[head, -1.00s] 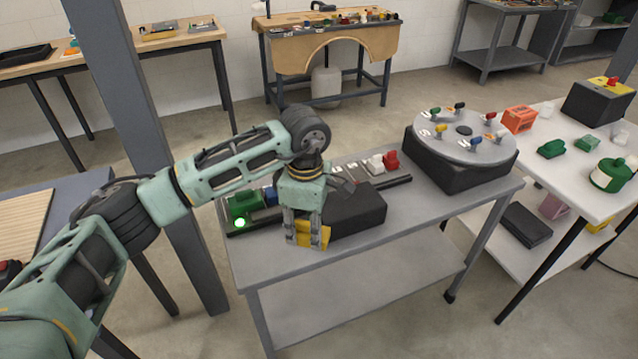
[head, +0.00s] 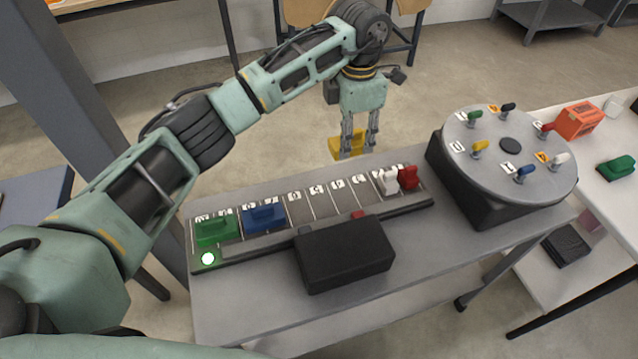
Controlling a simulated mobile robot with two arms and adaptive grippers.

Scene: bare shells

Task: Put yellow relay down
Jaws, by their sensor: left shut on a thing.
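My left gripper (head: 358,146) points down and is shut on the yellow relay (head: 348,144). In the head view it shows over the back edge of the grey table (head: 270,318), behind the slotted rail (head: 320,211). The relay appears raised, though its exact height is hard to tell. A green relay (head: 216,230) and a blue relay (head: 264,217) sit in the left slots of the rail. A white piece (head: 390,181) and a red piece (head: 408,177) stand at its right end. The middle slots are empty. My right gripper is not in view.
A black box (head: 345,255) stands in front of the rail. A turntable (head: 497,170) with several coloured keys stands on the right. The table's front left is clear.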

